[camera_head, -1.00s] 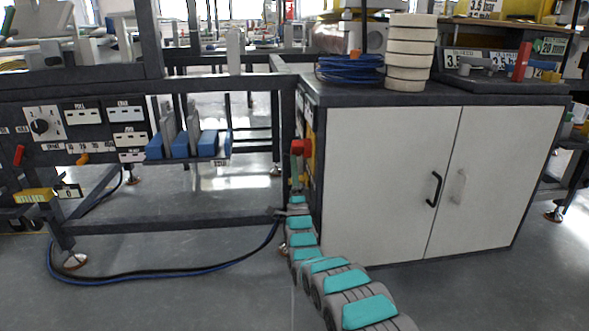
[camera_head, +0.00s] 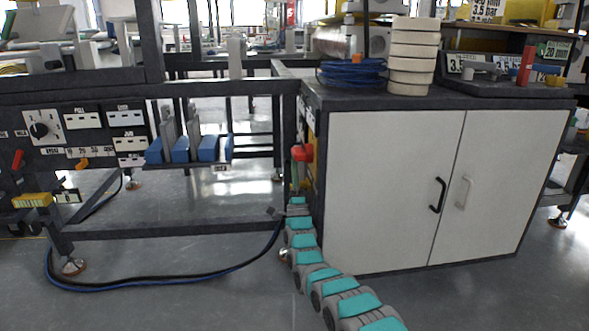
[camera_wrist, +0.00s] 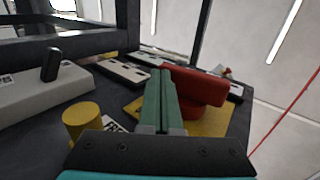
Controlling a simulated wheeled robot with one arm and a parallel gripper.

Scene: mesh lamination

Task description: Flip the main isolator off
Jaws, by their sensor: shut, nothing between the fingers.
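The main isolator is a red handle (camera_head: 302,153) on a yellow plate (camera_head: 309,131), on the narrow left side of the white-doored cabinet. In the wrist view the red handle (camera_wrist: 203,86) stands out from its yellow plate (camera_wrist: 207,122), just right of my fingers. My gripper (camera_wrist: 161,92) has green fingers, shut together and empty, which overlap the handle's left end. I cannot tell whether they touch it. In the head view my gripper (camera_head: 294,180) is small and sits just below the handle, partly hidden by my arm.
The wrist view shows a yellow cylinder (camera_wrist: 82,120) and a grey box with a black lever (camera_wrist: 50,64) on the same dark panel. The dark frame post stands close left of the cabinet. A cable (camera_head: 165,282) lies on the floor. Blue cable coil (camera_head: 352,73) lies on top.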

